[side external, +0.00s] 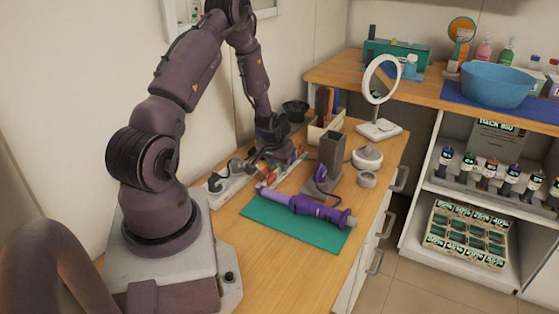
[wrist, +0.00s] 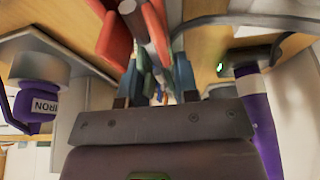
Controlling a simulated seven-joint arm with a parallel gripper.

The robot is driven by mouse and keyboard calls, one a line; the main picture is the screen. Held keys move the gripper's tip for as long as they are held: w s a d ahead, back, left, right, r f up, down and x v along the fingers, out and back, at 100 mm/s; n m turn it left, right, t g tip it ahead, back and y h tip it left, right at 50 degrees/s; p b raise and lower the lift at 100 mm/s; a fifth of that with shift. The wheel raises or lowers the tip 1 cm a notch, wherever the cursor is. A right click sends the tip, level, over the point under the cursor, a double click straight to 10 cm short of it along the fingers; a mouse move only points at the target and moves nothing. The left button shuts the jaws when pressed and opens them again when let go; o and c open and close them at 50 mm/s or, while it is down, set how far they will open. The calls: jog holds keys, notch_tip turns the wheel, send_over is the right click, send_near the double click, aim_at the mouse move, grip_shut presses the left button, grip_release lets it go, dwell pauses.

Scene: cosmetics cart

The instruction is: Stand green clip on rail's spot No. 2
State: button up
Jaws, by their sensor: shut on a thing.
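My gripper (side external: 272,147) points down over the row of coloured clips (side external: 284,166) at the back of the wooden counter. In the wrist view its fingers (wrist: 157,96) are shut on a narrow green-teal piece (wrist: 146,78), which looks like the green clip; its outline is partly hidden. Red clips (wrist: 115,38) and a blue-teal one (wrist: 184,74) show close around the fingers. The pale rail (side external: 266,186) runs beneath the clips in the side view. Its spot numbers cannot be read, and whether the held clip touches it cannot be told.
A purple curling iron (side external: 302,205) lies on a green mat (side external: 285,230) in front of the rail. A grey holder (side external: 331,150) stands close on the right. A brush box (side external: 320,130) and round mirror (side external: 381,80) stand behind.

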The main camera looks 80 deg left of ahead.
jog(key=shift+f, duration=0.15)
jog(key=o, duration=1.1)
jog(key=shift+c, duration=0.2)
jog(key=v, duration=1.3)
